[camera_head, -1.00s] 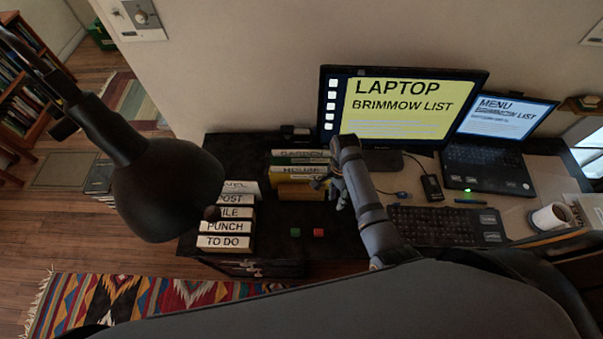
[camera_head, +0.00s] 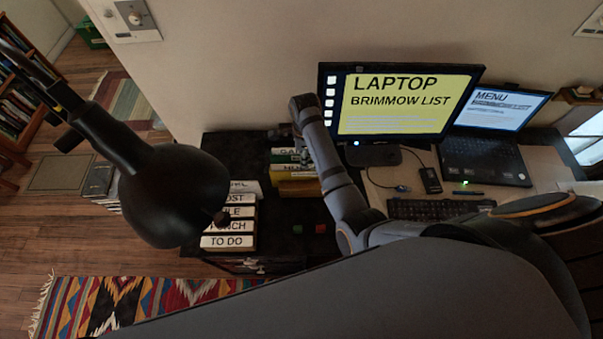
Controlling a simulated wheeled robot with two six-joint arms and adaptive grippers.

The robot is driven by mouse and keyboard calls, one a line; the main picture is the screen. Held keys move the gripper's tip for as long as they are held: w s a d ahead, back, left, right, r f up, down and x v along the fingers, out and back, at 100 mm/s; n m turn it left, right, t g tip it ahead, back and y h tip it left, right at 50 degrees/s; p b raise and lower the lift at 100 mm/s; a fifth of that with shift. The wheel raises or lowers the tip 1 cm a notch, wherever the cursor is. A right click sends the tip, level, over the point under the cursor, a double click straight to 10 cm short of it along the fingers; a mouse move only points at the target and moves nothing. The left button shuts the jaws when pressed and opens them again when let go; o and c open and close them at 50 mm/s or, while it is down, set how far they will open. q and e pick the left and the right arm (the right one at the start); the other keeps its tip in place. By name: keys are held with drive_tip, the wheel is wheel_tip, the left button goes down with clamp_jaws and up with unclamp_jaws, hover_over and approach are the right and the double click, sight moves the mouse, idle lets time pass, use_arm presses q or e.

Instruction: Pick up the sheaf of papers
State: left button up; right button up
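I cannot make out the sheaf of papers for certain. A pale sheet-like patch (camera_head: 583,187) shows at the right edge of the desk, mostly cut off and partly behind my arm. My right arm comes in from the lower right. Its gripper (camera_head: 296,148) hangs over the back left of the desk, by the upright yellow and green books (camera_head: 297,187). Its fingers are dark and small against the black desk, so their opening is unclear. My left gripper is not in view.
A black lamp (camera_head: 170,190) stands large at left. White-labelled books (camera_head: 229,241) are stacked below it. A monitor (camera_head: 400,105), laptop (camera_head: 485,160), keyboard (camera_head: 425,208) and phone-like device (camera_head: 430,180) fill the right.

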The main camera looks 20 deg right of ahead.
sight(288, 167)
wheel_tip(288, 167, down, 4)
drive_tip(key=shift+r+p, duration=0.1)
drive_tip(key=shift+p, duration=0.65)
drive_tip(key=shift+f, duration=0.5)
drive_tip(key=shift+f, duration=0.25)
clamp_jaws()
